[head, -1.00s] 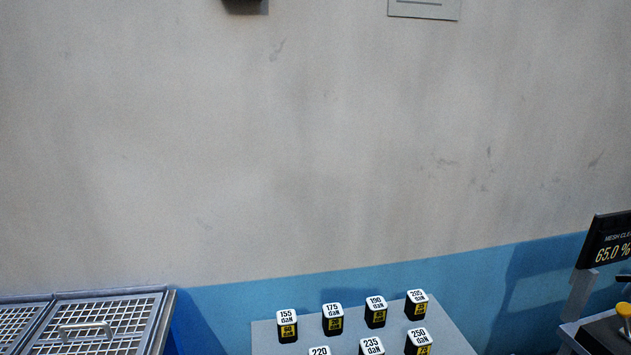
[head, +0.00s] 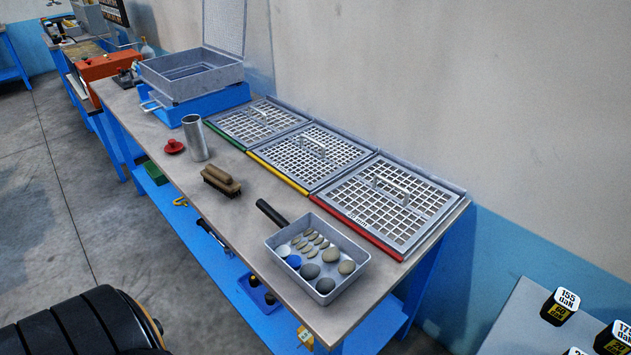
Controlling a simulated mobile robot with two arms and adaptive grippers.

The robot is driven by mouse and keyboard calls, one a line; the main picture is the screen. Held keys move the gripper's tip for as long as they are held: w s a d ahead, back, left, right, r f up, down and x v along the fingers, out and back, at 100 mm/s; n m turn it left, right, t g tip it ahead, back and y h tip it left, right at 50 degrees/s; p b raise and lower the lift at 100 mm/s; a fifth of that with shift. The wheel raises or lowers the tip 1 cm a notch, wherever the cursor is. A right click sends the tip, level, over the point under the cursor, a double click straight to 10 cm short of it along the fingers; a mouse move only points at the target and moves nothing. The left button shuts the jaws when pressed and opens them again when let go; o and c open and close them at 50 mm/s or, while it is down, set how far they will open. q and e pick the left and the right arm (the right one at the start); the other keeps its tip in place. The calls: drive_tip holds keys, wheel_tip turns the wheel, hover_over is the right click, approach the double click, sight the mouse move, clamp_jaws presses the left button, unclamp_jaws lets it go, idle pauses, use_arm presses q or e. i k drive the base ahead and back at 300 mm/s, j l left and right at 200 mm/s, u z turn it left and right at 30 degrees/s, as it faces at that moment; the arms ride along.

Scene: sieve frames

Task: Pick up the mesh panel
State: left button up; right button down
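Three mesh panels with grey frames and handles lie flat in a row along the back of the workbench in the head view. The near one has a red front edge (head: 384,201), the middle one a yellow edge (head: 312,156), and the far one a green edge (head: 256,121). The near panel has the coarsest mesh and a small label at its front left corner. I cannot tell which one the task means. Neither of my grippers is in view; only a black ridged part, likely of my arm, shows at the bottom left.
On the workbench (head: 232,218), a grey pan of stones (head: 327,286), a brush (head: 221,181), a metal cylinder (head: 196,139) and a red lid (head: 174,147) stand in front of the panels. A sieve box (head: 190,75) stands beyond. Wall behind; open floor (head: 70,210) left.

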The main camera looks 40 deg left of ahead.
sight(250, 108)
drive_tip(key=u, duration=0.7)
drive_tip(key=i+j, duration=0.1)
drive_tip(key=j, duration=1.05)
drive_tip(key=i+j, duration=0.15)
drive_tip(key=j, duration=0.4)
